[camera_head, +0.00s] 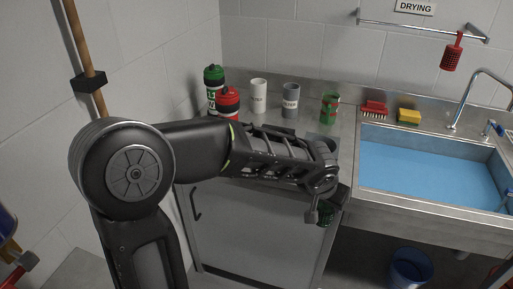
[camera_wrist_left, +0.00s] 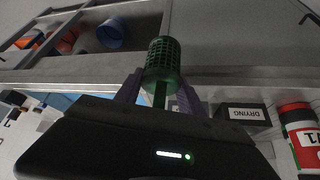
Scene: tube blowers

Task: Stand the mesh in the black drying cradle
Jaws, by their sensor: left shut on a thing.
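My left gripper (camera_head: 325,200) is in front of the counter's front edge, beside the sink. It is shut on a dark green mesh cylinder (camera_head: 326,214), which is partly hidden by the gripper in the head view. In the left wrist view the green mesh (camera_wrist_left: 162,55) sticks out beyond the fingers (camera_wrist_left: 158,92). A black block with a DRYING label (camera_wrist_left: 243,115), apparently the cradle, shows to the right of the gripper in the left wrist view, apart from the mesh. In the head view I cannot make out the cradle. My right gripper is not in view.
The water-filled sink (camera_head: 430,165) is right. A red mesh (camera_head: 452,55) hangs from a wall rail. A blue bucket (camera_head: 411,268) stands below.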

